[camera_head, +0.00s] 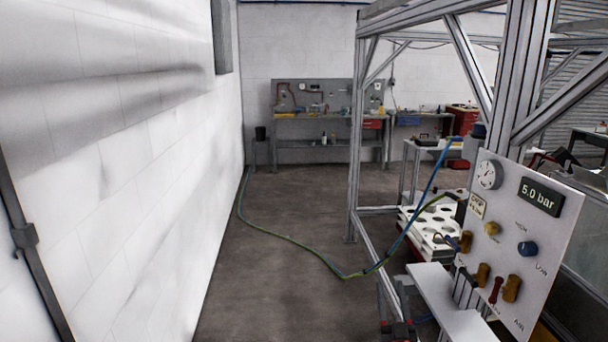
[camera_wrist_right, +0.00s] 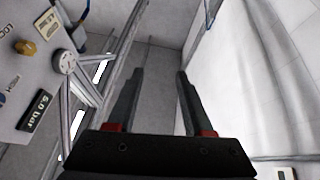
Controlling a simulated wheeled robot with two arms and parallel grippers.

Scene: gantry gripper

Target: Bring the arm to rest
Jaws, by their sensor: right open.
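My right gripper (camera_head: 394,290) shows at the bottom of the head view, just left of a light shelf (camera_head: 450,300) below the panel. In the right wrist view its two dark fingers (camera_wrist_right: 159,80) stand apart with nothing between them. The control panel (camera_head: 535,215), with a round gauge (camera_head: 489,175) and a display reading 5.0 bar (camera_head: 541,196), stands to the right of the gripper. The panel also shows at the left of the right wrist view (camera_wrist_right: 35,65). My left gripper is not in view.
A metal gantry frame (camera_head: 356,130) rises beyond the gripper. A blue and a green hose (camera_head: 300,245) run across the floor. A white wall (camera_head: 110,170) bounds the left side. Workbenches (camera_head: 320,116) stand at the back. The floor (camera_head: 270,290) between wall and frame is mostly clear.

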